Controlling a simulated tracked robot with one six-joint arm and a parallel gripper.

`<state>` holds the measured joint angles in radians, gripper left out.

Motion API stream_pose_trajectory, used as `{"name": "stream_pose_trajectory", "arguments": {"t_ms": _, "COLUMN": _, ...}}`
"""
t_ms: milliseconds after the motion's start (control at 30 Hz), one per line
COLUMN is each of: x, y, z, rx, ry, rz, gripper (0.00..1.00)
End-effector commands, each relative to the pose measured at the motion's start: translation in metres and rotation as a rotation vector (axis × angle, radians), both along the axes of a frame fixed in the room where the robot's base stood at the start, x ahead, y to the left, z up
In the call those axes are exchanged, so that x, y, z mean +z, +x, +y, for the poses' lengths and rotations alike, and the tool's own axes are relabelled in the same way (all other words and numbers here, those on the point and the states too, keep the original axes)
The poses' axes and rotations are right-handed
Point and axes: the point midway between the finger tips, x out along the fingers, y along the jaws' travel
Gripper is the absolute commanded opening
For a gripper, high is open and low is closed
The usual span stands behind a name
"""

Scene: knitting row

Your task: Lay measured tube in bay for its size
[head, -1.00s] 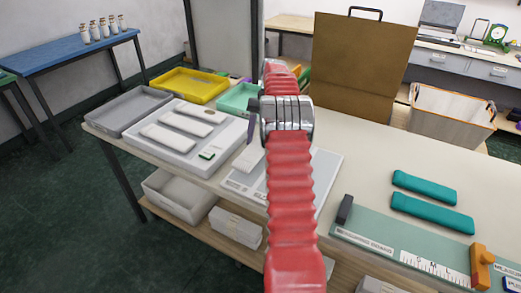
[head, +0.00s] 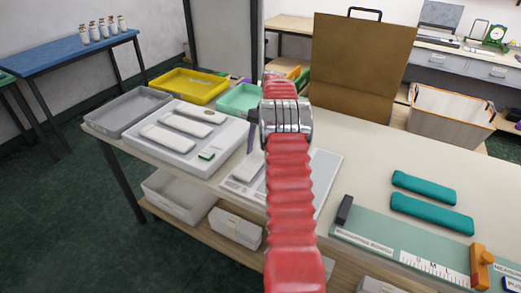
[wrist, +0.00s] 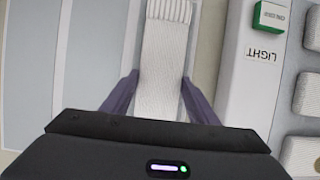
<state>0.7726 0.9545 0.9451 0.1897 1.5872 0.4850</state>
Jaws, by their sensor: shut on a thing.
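My gripper (wrist: 159,80) is shut on a white ribbed tube (wrist: 165,50), one purple finger on each side of it. The tube's cuffed end points away from the gripper. In the head view my red arm hides most of the gripper; one purple finger shows beside the wrist, with part of the white tube (head: 248,166) below it. The tube is over or on a pale grey panelled board (head: 325,172); I cannot tell whether it touches. A measuring board (head: 375,232) with a size scale and orange slider (head: 481,264) lies at the right, with no tube on it.
A white tray (head: 228,136) with several white tubes and a green tag is left of the board; the wrist view shows a "LIGHT" label (wrist: 262,51). Grey (head: 128,108), yellow (head: 188,84) and mint (head: 238,97) trays stand behind. Two teal tubes (head: 430,212) lie right.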

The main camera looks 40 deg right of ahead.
Motion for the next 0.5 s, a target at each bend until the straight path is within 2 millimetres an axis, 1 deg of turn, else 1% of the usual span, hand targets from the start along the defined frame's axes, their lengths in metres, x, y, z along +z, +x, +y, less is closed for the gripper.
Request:
{"name": "stream_pose_trajectory", "arguments": {"t_ms": 100, "x": -0.0017, "y": 0.0001, "z": 0.0002, "rx": 0.000, "ry": 0.000, "rz": 0.000, "gripper": 0.29}}
{"name": "stream_pose_trajectory", "arguments": {"t_ms": 133, "x": -0.0020, "y": 0.0000, "z": 0.0002, "rx": 0.000, "ry": 0.000, "rz": 0.000, "gripper": 0.54}}
{"name": "stream_pose_trajectory", "arguments": {"t_ms": 400, "x": -0.0017, "y": 0.0001, "z": 0.0002, "rx": 0.000, "ry": 0.000, "rz": 0.000, "gripper": 0.72}}
{"name": "stream_pose_trajectory", "arguments": {"t_ms": 500, "x": -0.0017, "y": 0.0001, "z": 0.0002, "rx": 0.000, "ry": 0.000, "rz": 0.000, "gripper": 0.72}}
